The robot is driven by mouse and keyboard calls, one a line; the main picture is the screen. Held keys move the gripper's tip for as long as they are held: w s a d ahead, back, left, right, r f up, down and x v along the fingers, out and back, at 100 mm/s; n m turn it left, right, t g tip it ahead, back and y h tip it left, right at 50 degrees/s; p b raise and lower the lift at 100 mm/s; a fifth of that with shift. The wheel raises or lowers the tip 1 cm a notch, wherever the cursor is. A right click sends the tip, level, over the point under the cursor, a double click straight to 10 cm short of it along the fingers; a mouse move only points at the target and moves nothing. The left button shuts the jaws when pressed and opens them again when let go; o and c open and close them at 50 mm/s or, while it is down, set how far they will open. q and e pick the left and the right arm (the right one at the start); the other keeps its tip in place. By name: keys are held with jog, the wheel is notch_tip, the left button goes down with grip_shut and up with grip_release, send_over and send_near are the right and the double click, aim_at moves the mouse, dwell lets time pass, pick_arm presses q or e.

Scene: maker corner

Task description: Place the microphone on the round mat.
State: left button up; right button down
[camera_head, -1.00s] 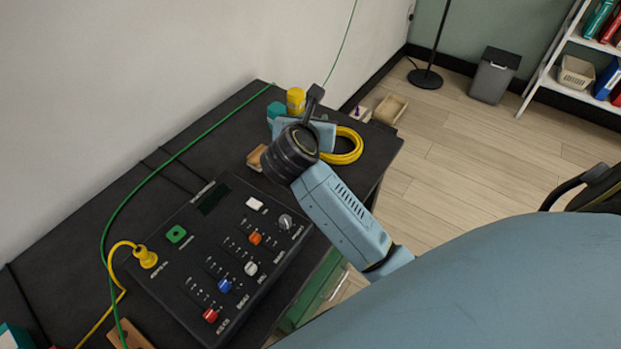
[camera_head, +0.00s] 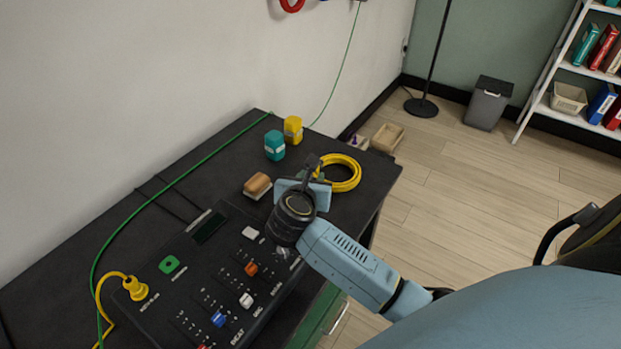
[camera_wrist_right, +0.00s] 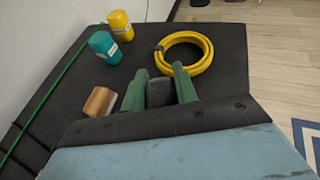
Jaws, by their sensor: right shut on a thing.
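My right gripper (camera_head: 308,180) is over the black table and shut on a dark thing, which I take to be the microphone (camera_head: 313,163). In the right wrist view a dark grey part of the microphone (camera_wrist_right: 160,94) shows between the two green fingers (camera_wrist_right: 160,80). Most of its shape is hidden by the gripper. I see no round mat in either view. My left gripper is not in view.
A yellow cable coil (camera_head: 352,182) lies just beyond my right gripper. A teal bottle (camera_head: 275,146), a yellow bottle (camera_head: 293,130) and a wooden-topped block (camera_head: 257,186) stand behind. A black control panel (camera_head: 208,284) with knobs fills the near table (camera_head: 225,150).

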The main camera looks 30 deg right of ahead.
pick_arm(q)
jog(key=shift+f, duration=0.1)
pick_arm(e)
jog(key=c, duration=1.1)
grip_release()
jog(key=shift+f, duration=0.15)
jog(key=shift+r, duration=0.25)
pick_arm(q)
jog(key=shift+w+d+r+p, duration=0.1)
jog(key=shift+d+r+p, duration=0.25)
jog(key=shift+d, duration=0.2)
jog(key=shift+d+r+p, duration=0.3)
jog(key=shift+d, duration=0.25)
pick_arm(e)
jog(key=v, duration=1.2)
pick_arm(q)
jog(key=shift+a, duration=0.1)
